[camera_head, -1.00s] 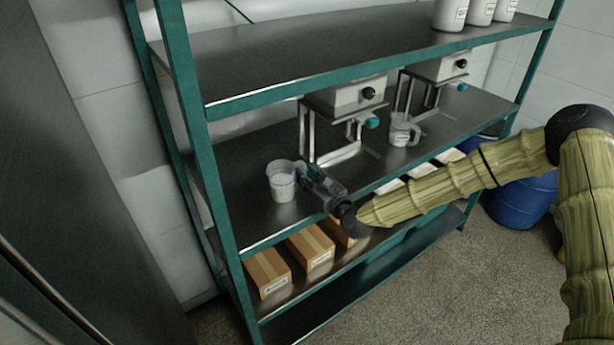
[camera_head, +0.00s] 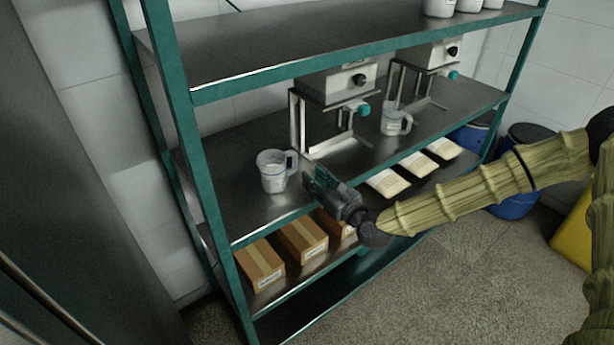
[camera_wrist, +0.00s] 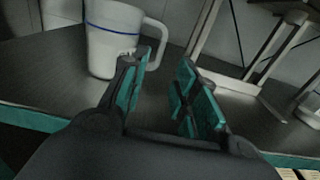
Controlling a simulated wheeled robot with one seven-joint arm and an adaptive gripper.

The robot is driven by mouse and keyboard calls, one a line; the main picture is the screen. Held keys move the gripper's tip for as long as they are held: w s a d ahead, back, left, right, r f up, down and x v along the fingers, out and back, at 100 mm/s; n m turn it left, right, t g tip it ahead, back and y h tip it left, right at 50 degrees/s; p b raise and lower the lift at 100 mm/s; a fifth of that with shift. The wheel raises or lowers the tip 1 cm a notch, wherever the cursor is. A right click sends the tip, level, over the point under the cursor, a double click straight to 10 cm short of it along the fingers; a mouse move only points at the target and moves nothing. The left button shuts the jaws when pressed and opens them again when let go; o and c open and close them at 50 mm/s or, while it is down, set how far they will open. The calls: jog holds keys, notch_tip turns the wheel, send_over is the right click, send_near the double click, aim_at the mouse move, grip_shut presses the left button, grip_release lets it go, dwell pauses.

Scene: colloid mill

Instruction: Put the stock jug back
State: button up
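A translucent white jug (camera_head: 273,171) with a handle on its right stands upright on the middle shelf, left of the mill stands. It also shows in the wrist view (camera_wrist: 107,42), with a blue line near its rim. My gripper (camera_head: 308,177) is just right of the jug, at the shelf's front edge. In the wrist view my gripper (camera_wrist: 165,88) has its fingers apart with nothing between them; the jug handle is beyond the left finger. A second similar jug (camera_head: 394,121) stands by the right mill stand. I cannot tell which one is the stock jug.
Two metal mill stands (camera_head: 338,84) with teal knobs stand on the middle shelf (camera_head: 222,206). Brown boxes (camera_head: 302,240) and pale packets (camera_head: 387,182) lie on the shelf below. White containers stand on the top shelf. Blue drums (camera_head: 515,205) stand right of the rack.

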jog(key=shift+b+v, duration=0.4)
jog(key=shift+v, duration=1.5)
jog(key=shift+s, duration=0.1)
